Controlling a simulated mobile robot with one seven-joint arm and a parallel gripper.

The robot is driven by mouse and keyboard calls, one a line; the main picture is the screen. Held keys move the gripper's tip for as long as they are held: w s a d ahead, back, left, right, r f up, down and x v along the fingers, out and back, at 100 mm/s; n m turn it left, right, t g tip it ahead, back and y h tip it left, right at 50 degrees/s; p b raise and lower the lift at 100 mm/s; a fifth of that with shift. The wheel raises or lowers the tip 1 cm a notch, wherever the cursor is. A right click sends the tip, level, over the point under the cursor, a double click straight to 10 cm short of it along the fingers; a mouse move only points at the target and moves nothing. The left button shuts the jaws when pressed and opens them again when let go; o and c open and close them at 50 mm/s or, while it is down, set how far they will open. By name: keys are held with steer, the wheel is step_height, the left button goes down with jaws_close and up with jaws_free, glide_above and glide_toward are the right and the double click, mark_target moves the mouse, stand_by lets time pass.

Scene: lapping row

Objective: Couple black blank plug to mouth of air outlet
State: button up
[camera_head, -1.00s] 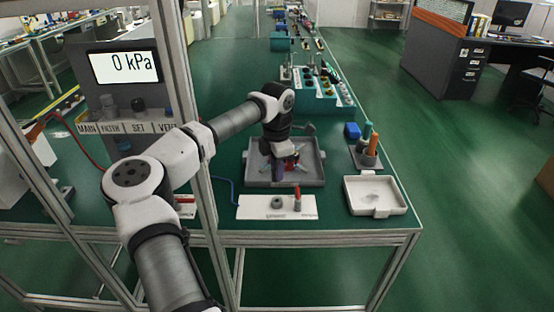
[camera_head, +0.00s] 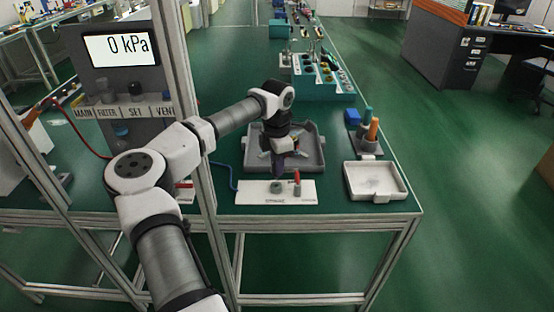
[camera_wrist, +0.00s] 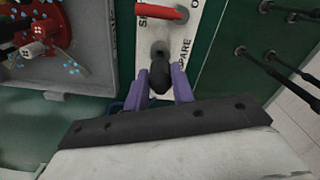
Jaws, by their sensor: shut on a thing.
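My gripper (camera_wrist: 160,84) has purple fingers and is shut on the black blank plug (camera_wrist: 160,74) in the wrist view. The plug's far end is in front of a grey round fitting with a dark opening (camera_wrist: 159,47) on a white plate; I cannot tell whether they touch. In the head view my gripper (camera_head: 278,168) is over the front part of the grey tray, just behind the white plate (camera_head: 250,193). The plug cannot be made out there. The grey fitting (camera_head: 276,187) stands on the plate. I cannot tell which thing is the air outlet.
A white shallow tray (camera_head: 375,194) and a holder with orange and green handles (camera_head: 370,140) are at right. A frame post (camera_head: 180,90) is at left.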

steer(key=shift+f, duration=0.85)
steer(key=shift+f+b, duration=1)
steer(key=shift+f, duration=0.4)
stand_by(0.9)
steer(key=o, duration=1.1)
step_height(320, 180, up, 14)
steer(key=shift+f+b, duration=0.1)
steer(key=shift+b, duration=0.75)
